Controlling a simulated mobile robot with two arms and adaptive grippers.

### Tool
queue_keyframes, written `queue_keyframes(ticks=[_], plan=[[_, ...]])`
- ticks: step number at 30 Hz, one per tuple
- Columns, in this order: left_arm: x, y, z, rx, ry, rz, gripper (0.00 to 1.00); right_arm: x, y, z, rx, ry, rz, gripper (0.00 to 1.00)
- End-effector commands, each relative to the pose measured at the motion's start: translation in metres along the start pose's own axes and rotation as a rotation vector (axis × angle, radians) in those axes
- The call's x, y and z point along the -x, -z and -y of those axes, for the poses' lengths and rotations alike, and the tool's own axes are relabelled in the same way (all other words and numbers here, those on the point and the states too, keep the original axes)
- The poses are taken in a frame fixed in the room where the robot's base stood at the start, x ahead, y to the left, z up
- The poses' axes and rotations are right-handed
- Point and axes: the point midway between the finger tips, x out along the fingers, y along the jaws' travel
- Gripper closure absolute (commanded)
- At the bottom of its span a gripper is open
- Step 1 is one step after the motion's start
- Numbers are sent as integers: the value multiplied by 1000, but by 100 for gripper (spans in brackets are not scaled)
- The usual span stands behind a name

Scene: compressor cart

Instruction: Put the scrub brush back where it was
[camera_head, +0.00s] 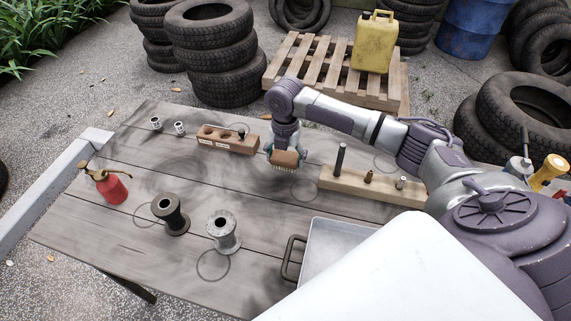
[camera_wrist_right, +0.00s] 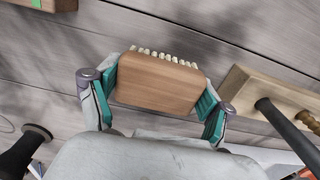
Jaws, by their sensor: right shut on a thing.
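The scrub brush (camera_head: 285,160) has a brown wooden back and pale bristles. My right gripper (camera_head: 285,155) is shut on it, and the bristles point down toward the wooden table (camera_head: 120,240). In the right wrist view the brush (camera_wrist_right: 160,80) sits between the teal pads of the right gripper (camera_wrist_right: 160,90), one pad at each end. I cannot tell whether the bristles touch the table. My left gripper is not in view.
A wooden block with holes (camera_head: 228,141) stands left of the brush. A wooden rack with pegs (camera_head: 365,188) stands to the right. Two small metal fittings (camera_head: 179,128) stand at far left.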

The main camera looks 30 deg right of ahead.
Motion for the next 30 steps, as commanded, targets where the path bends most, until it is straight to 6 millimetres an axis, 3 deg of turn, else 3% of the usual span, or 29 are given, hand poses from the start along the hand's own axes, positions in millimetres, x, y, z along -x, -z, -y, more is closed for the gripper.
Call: queue_keyframes(ticks=[6,17,18,21,30], plan=[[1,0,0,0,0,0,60,-29,1,0,0,1,-1,53],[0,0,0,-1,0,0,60,-34,0,0,0,1,-1,53],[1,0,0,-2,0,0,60,-34,0,0,0,1,-1,17],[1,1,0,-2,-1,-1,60,-34,1,0,0,1,-1,0],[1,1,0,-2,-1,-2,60,-33,0,0,0,1,0,0]])
